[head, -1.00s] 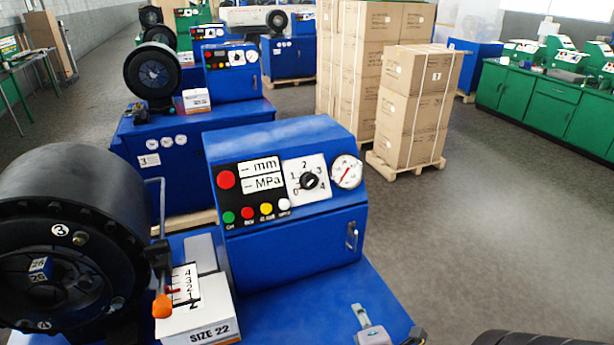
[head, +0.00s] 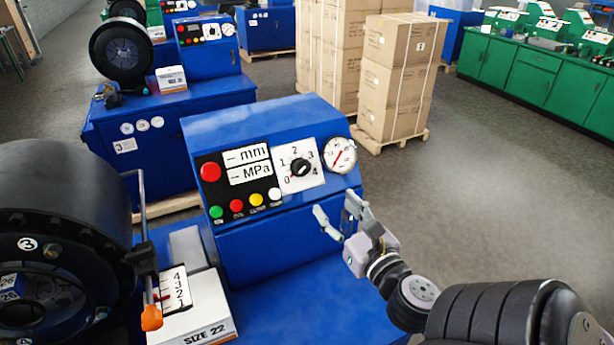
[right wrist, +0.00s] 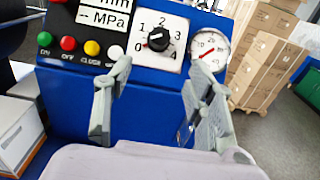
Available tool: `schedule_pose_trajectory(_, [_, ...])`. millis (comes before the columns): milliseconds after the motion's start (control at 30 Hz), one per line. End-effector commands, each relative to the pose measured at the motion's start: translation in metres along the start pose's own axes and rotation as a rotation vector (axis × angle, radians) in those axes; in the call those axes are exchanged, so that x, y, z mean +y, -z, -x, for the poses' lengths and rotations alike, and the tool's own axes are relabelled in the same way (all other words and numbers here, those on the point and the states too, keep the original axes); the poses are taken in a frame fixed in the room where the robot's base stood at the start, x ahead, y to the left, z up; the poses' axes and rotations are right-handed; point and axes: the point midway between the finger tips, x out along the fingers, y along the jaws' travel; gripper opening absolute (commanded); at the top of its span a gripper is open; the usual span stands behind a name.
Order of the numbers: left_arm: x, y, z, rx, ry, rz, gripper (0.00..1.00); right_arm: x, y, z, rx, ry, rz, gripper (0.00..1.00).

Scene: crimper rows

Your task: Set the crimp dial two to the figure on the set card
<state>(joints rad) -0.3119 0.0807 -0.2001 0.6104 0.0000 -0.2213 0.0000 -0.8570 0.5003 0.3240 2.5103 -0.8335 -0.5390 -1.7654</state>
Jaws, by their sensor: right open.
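The crimp dial is a black knob (head: 300,167) on a white plate marked 0 to 4, on the sloped panel of the nearest blue machine (head: 250,130). The knob also shows in the right wrist view (right wrist: 158,39); I cannot read its setting surely. My right gripper (head: 337,211) is open and empty, below and right of the dial, in front of the machine's face. In the right wrist view its fingers (right wrist: 156,80) stand apart below the dial, not touching it. I cannot surely make out a set card. My left gripper is not in view.
A round gauge (head: 340,155) sits right of the dial, and colored buttons (head: 237,206) sit left. An orange-tipped lever (head: 151,317) stands by a numbered scale and a SIZE 22 box (head: 205,325). Strapped cartons (head: 398,85) stand behind; the floor at right is clear.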

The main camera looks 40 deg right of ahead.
Motion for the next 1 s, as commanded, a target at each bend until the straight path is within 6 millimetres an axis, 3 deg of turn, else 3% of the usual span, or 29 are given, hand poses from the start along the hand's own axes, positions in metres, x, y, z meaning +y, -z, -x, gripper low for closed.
schedule_pose_trajectory(33, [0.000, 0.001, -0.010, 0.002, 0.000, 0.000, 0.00, 0.001, 0.004, -0.007, -0.007, -0.004, 0.002, 0.50])
schedule_pose_trajectory(333, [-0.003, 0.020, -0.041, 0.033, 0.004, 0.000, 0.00, 0.001, 0.005, -0.044, -0.006, -0.003, 0.002, 0.50])
schedule_pose_trajectory(767, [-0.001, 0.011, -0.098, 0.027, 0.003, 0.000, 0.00, 0.001, 0.006, -0.083, -0.003, -0.001, 0.003, 0.50])
schedule_pose_trajectory(800, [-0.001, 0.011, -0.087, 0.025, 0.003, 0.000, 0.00, 0.000, -0.002, -0.091, -0.002, 0.003, 0.000, 0.50])
schedule_pose_trajectory(1000, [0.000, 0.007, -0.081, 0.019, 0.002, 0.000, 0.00, -0.001, -0.002, -0.119, -0.001, 0.003, -0.001, 0.50])
